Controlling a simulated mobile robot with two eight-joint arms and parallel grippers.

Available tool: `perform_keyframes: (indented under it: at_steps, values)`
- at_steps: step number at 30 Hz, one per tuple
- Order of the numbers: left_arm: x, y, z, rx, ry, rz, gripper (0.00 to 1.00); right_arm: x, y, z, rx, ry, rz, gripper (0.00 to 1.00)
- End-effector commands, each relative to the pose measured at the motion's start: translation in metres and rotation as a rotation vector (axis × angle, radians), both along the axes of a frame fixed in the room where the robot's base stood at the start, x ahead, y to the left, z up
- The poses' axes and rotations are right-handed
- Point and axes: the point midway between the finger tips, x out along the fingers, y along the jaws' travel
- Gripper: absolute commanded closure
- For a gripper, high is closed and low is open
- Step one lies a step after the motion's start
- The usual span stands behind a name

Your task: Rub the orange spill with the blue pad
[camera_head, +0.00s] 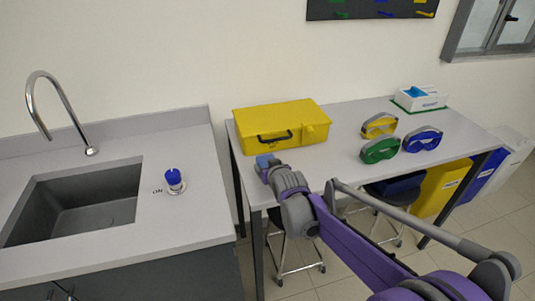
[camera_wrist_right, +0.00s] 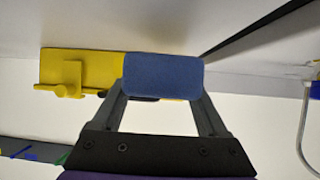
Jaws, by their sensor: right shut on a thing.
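My right gripper (camera_head: 265,171) is shut on the blue pad (camera_head: 263,160), which is at the table's left end, in front of the yellow case. In the right wrist view the blue pad (camera_wrist_right: 162,76) sits between the two fingers of my right gripper (camera_wrist_right: 163,100). I cannot tell whether the pad touches the tabletop. The orange spill does not show in either view; it may be hidden by the pad or my arm. My left gripper is not in view.
The yellow case (camera_head: 281,126) stands close behind the pad on the grey table (camera_head: 340,134). Yellow goggles (camera_head: 379,125), green goggles (camera_head: 380,149) and blue goggles (camera_head: 422,139) lie to the right. A white box (camera_head: 419,97) is at the back. A sink counter (camera_head: 190,203) stands left.

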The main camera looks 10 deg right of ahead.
Motion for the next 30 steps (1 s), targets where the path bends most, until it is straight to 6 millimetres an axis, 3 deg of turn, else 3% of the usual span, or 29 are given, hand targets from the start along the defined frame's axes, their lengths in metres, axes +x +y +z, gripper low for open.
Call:
perform_keyframes:
  at_steps: [13,30]
  values:
    - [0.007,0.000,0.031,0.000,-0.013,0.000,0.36,0.007,0.000,0.041,0.000,-0.002,0.001,0.84]
    - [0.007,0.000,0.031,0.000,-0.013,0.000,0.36,0.008,0.000,0.042,0.000,-0.001,0.001,0.84]
